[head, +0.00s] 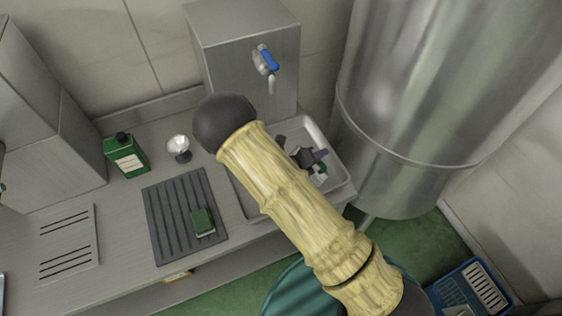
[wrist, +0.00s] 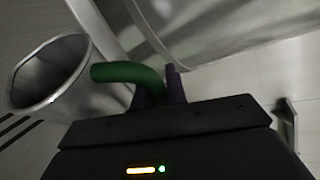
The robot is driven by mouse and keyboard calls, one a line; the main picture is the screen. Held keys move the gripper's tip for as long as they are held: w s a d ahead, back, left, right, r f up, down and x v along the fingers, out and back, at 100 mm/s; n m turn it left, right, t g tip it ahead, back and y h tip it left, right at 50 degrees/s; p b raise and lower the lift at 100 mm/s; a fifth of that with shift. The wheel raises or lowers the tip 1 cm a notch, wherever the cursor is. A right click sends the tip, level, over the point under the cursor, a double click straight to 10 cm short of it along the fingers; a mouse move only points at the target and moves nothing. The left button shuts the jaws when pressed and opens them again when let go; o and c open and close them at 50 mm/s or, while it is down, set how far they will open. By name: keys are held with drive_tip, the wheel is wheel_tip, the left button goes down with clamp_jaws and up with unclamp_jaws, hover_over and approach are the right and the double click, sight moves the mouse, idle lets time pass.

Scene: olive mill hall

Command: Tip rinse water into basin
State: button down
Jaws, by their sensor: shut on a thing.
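My gripper (head: 314,157) is over the steel basin (head: 340,174) in the head view, partly hidden behind my arm. In the wrist view my gripper (wrist: 160,88) has its purple fingers shut on the green handle (wrist: 125,73) of a metal jug (wrist: 48,78). The jug's wide mouth shows at the left of the wrist view. I see no water in it, but its bottom is dark. In the head view only a bit of green handle shows by the fingers; the jug's body is hidden. The basin's middle is also hidden by my arm.
A steel block with a blue-handled tap (head: 267,61) stands behind the basin. Left on the counter are a green bottle (head: 126,158), a small shiny cup (head: 179,149) and a ribbed mat (head: 160,225) with a green sponge (head: 203,221). A large steel tank (head: 420,100) stands close at right.

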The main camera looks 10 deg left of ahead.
sight(322, 167)
drive_tip(key=shift+s+d+f+m+y+b, duration=0.15)
drive_tip(key=shift+s+d+m+y+b, duration=0.1)
drive_tip(key=shift+d+m+y+b, duration=0.4)
drive_tip(key=f+m+b, duration=0.1)
drive_tip(key=f+b, duration=0.1)
drive_tip(key=b, duration=0.1)
drive_tip(key=shift+s+d+y, duration=0.1)
drive_tip(key=shift+y, duration=0.25)
drive_tip(key=b, duration=0.1)
drive_tip(key=d+m+b, duration=0.1)
drive_tip(key=b, duration=0.1)
drive_tip(key=shift+s+f+t+y+b, duration=0.2)
drive_tip(key=shift+t+y+b, duration=0.1)
drive_tip(key=shift+t+y, duration=0.1)
drive_tip(key=d+m+y+b, duration=0.1)
drive_tip(key=b, duration=0.1)
drive_tip(key=s+d+m+b, duration=0.1)
drive_tip(key=d+b, duration=0.1)
drive_tip(key=b, duration=0.1)
drive_tip(key=shift+s+m+t+y, duration=0.15)
drive_tip(key=shift+m+t+y, duration=0.15)
drive_tip(key=shift+m+y, duration=0.1)
drive_tip(key=p, duration=0.3)
drive_tip(key=shift+s+d, duration=0.15)
drive_tip(key=shift+s+d+f+m+t+y+p, duration=0.2)
drive_tip(key=shift+d+f+m+y+p, duration=0.3)
drive_tip(key=shift+p, duration=0.65)
drive_tip(key=shift+s+d+f+m+t+y+p, duration=0.1)
drive_tip(key=shift+d+f+m+t+y+p, duration=0.15)
drive_tip(key=shift+m+p, duration=0.65)
